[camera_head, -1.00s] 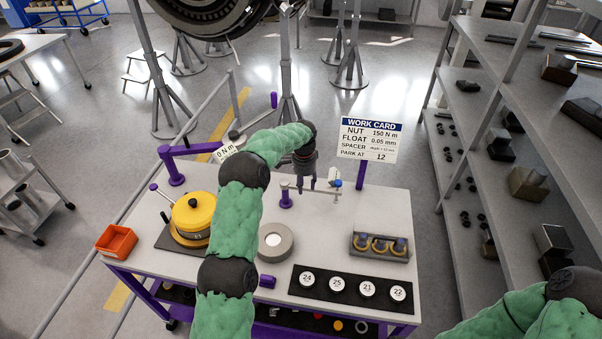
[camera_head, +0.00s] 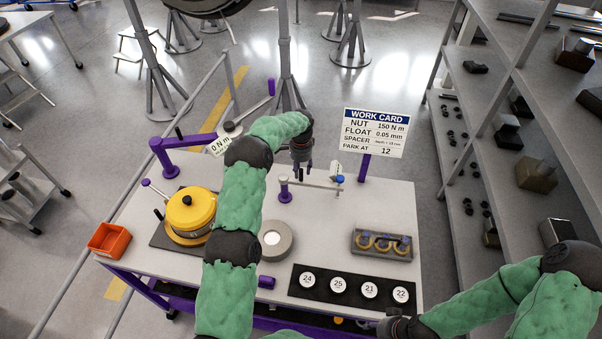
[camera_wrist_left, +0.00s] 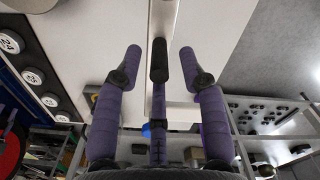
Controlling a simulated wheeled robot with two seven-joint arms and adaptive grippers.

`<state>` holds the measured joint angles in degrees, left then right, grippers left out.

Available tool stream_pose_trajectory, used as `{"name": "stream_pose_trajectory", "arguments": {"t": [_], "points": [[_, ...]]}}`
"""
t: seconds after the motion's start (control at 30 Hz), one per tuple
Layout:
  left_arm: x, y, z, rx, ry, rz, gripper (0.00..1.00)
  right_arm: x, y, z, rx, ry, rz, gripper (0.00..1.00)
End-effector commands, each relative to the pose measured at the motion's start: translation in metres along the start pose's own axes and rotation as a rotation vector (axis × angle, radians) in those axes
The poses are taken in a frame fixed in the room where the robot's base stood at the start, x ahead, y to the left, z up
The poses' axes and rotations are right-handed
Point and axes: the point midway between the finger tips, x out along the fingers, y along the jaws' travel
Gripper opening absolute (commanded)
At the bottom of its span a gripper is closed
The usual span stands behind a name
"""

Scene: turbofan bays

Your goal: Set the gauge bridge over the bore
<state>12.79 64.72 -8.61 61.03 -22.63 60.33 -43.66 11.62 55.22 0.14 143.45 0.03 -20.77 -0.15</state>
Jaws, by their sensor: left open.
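What looks like the gauge bridge (camera_head: 318,186) is a thin pale bar on the table. It has a purple post at its left and a small white dial and blue knob at its right. My left gripper (camera_head: 303,174) is open, fingers pointing down, just behind or over the bar; contact cannot be told. In the left wrist view its purple fingers (camera_wrist_left: 160,54) are spread, with the blue knob (camera_wrist_left: 147,131) partly hidden behind them. A grey ring (camera_head: 284,249) with a white centre, possibly the bore, lies nearer. My right gripper (camera_head: 395,325) is at the table's front edge, its fingers unclear.
A yellow-capped hub (camera_head: 193,211) sits on a dark mat at the left, by an orange bin (camera_head: 109,240). A purple stand (camera_head: 165,158), work card (camera_head: 375,133), grey ring holder (camera_head: 382,257) and numbered-disc strip (camera_head: 322,286) surround the bar. Shelves (camera_head: 520,100) stand right.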

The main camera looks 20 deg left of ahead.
Motion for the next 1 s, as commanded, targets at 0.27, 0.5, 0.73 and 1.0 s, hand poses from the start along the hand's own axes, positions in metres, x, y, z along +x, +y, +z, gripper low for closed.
{"name": "stream_pose_trajectory", "arguments": {"t": [0.27,0.5,0.73,1.0], "points": [[0.029,0.000,0.000,0.000,0.000,-0.001,0.41,-0.005,-0.002,0.000,0.000,0.000,0.000,0.40],[0.034,0.000,0.000,0.000,0.001,-0.002,0.41,-0.005,-0.002,0.000,0.000,0.000,0.000,0.40],[0.033,0.000,0.000,-0.001,0.001,-0.001,0.10,-0.005,-0.002,0.000,0.000,0.000,0.000,0.40],[0.033,0.000,0.000,0.001,0.001,-0.001,0.00,-0.005,-0.002,0.000,0.000,0.000,0.000,0.40]]}}
